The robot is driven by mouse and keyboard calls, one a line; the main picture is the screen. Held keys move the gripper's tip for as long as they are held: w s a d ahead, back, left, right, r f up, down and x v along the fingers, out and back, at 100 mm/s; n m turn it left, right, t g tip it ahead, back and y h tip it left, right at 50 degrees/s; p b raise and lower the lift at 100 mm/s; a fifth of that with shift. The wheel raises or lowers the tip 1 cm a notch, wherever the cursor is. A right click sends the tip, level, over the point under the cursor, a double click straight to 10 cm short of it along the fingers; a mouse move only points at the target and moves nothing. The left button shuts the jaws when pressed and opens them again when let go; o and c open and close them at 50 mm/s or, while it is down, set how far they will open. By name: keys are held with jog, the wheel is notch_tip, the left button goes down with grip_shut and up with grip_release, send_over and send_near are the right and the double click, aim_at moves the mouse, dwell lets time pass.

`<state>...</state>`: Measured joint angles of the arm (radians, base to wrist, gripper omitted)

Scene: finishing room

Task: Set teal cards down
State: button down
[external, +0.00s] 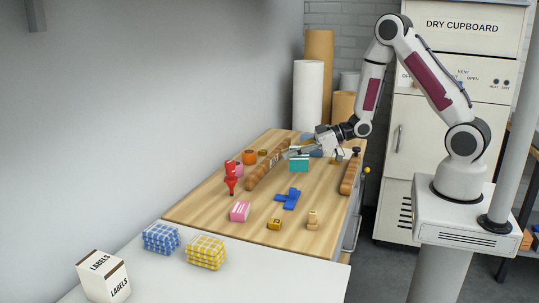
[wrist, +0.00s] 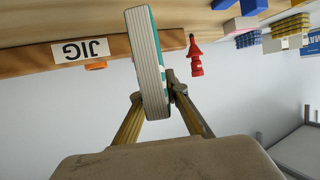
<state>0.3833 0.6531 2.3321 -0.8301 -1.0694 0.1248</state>
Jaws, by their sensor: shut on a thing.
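The teal cards (external: 299,164) show as a small teal and white block near the far part of the wooden bench. My gripper (external: 289,153) reaches in from the right and is at the cards. In the wrist view the cards (wrist: 148,62) stand edge-on, with pale striped sides and teal along one face. My gripper's fingers (wrist: 152,98) press on both sides of them, so it is shut on the cards. I cannot tell whether the cards touch the bench or hang just above it.
A long wooden bar (external: 262,172) labelled JIG lies left of the cards; another bar (external: 349,176) lies right. A red figure (external: 231,178), blue piece (external: 288,199), pink box (external: 240,211) and yellow block (external: 274,224) stand nearer. Bare bench (external: 205,207) shows between them.

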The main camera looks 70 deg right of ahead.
aim_at(290, 163)
jog(key=shift+f, duration=2.05)
jog(key=shift+f, duration=0.15)
jog(key=c, duration=2)
grip_release()
jog(key=shift+r, duration=0.2)
jog(key=shift+v, duration=6)
jog(key=shift+d, duration=0.1)
